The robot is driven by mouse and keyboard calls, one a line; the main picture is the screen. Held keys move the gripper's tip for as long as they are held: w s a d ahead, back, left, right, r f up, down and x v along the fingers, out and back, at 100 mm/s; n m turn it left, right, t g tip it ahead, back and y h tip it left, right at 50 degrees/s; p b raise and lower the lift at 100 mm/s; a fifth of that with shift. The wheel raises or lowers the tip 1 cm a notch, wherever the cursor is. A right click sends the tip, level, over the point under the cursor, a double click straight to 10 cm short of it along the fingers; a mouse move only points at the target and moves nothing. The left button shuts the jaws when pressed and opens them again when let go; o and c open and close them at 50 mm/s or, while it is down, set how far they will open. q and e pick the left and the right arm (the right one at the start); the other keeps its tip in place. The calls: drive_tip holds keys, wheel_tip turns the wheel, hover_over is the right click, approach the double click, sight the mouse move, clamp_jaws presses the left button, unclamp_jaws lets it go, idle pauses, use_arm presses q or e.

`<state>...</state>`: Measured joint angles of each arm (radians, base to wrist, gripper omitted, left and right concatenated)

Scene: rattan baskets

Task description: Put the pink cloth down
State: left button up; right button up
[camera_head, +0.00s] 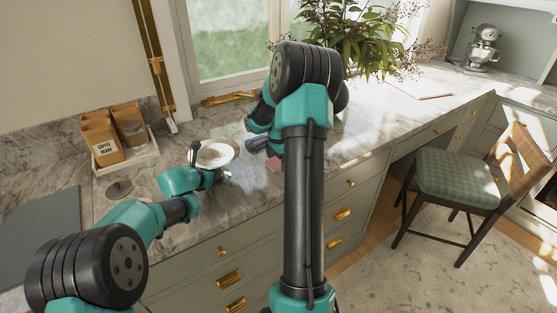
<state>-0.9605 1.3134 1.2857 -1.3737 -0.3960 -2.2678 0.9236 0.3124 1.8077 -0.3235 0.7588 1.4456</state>
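A small patch of pink cloth (274,164) shows just below my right gripper on the marble counter; the rest of it is hidden behind my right arm. My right gripper (257,143) is low over the counter, right of the plate. Its fingers are small and partly covered, so I cannot tell whether they are shut on the cloth. A white round plate (230,147) with a brown stain is near the counter's middle. My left gripper (210,163) is at the plate's near left side, its fingers spread apart.
Brown canisters, one labelled coffee beans (107,152), stand on a light tray (140,159) at the left. A plant (352,40) is behind my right arm. The marble counter (400,118) is mostly clear to the right. A chair (455,177) stands at the right.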

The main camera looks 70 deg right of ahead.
wheel_tip(320, 180, up, 12)
drive_tip(key=shift+r, duration=0.15)
idle(0.7)
drive_tip(key=shift+o, duration=0.3)
drive_tip(key=shift+a, duration=0.1)
drive_tip(key=shift+s+d+f, duration=0.25)
drive_tip(key=shift+s+d, duration=0.1)
drive_tip(key=shift+d, duration=0.25)
drive_tip(key=shift+f, duration=3.4)
